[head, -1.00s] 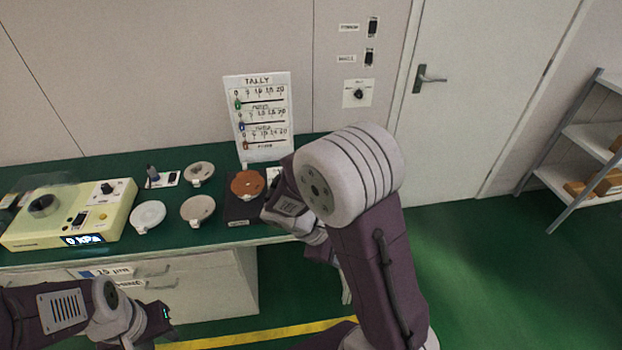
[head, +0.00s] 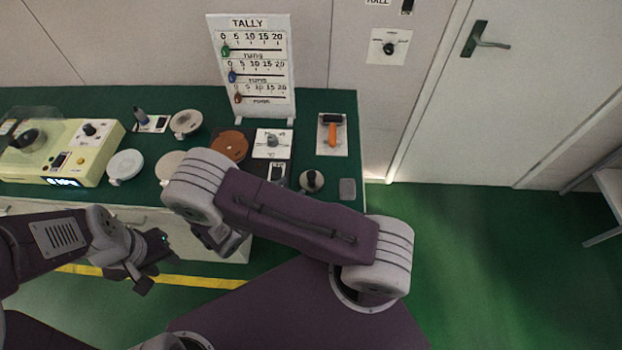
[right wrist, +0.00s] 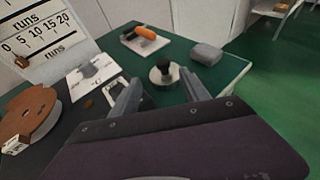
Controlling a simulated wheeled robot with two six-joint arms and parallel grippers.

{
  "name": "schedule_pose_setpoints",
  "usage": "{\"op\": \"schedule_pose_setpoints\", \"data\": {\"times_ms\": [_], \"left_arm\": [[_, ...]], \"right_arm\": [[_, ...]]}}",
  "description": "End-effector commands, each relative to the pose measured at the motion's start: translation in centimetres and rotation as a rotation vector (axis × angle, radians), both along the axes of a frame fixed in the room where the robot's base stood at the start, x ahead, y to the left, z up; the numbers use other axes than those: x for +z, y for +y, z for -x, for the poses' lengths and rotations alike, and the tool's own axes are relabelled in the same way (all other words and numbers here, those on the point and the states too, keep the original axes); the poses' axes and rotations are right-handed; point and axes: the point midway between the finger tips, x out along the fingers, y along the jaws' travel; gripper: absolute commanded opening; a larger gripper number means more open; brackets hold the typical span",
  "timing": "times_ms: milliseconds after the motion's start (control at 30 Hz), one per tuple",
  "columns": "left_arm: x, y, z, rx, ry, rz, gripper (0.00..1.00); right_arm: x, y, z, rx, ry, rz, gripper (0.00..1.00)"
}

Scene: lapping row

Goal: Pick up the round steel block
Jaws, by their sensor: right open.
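The round steel block (head: 312,180) is a low disc with a black knob, standing on the green bench right of the dark mat. It also shows in the right wrist view (right wrist: 163,74), beyond and between my right fingers. My right gripper (right wrist: 160,78) is open and empty, with the block apart from it. In the head view my right forearm hides most of that gripper. My left gripper (head: 150,270) is low at the left, in front of the bench; its finger gap is unclear.
A grey rectangular block (head: 347,189) sits right of the round block. The tally board (head: 254,68), a brown disc (head: 229,146), pale discs and a yellow gauge box (head: 62,150) stand further left.

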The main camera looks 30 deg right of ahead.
Motion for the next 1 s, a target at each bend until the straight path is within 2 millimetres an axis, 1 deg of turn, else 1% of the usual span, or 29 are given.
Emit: {"op": "schedule_pose_setpoints", "data": {"times_ms": [33, 100, 333, 500, 600, 700, 867, 900, 967, 1000], "left_arm": [[0.2, 0.0, 0.0, 0.0, 0.0, 0.0, 0.36], [0.4, 0.0, 0.0, 0.0, 0.0, 0.0, 0.36], [0.5, 0.0, 0.0, 0.0, 0.0, 0.0, 0.36], [1.2, 0.0, 0.0, 0.0, 0.0, 0.0, 0.36], [1.2, 0.0, 0.0, 0.0, 0.0, 0.0, 0.36], [1.2, 0.0, 0.0, 0.0, 0.0, 0.0, 0.36], [1.2, 0.0, 0.0, 0.0, 0.0, 0.0, 0.36], [1.2, 0.0, 0.0, 0.0, 0.0, 0.0, 0.36], [1.2, 0.0, 0.0, 0.0, 0.0, 0.0, 0.36], [1.2, 0.0, 0.0, 0.0, 0.0, 0.0, 0.36]], "right_arm": [[-0.2, -0.9, -0.2, -0.006, 0.004, 0.002, 0.54], [-0.6, -1.8, -0.6, -0.006, 0.003, 0.002, 0.54], [-1.1, -2.9, -1.1, -0.005, 0.002, 0.001, 0.54], [-1.9, -5.8, -1.9, -0.009, 0.004, 0.001, 0.54], [-2.6, -6.8, -2.5, -0.007, 0.002, 0.0, 0.54], [-2.8, -7.2, -2.7, -0.004, 0.0, -0.001, 0.54], [-2.8, -7.1, -2.7, -0.004, 0.0, -0.001, 0.54], [-2.8, -7.1, -2.7, -0.004, 0.0, -0.001, 0.43], [-2.8, -7.1, -2.7, -0.004, 0.0, -0.001, 0.26], [-2.8, -7.1, -2.7, -0.004, 0.0, -0.001, 0.15]]}}
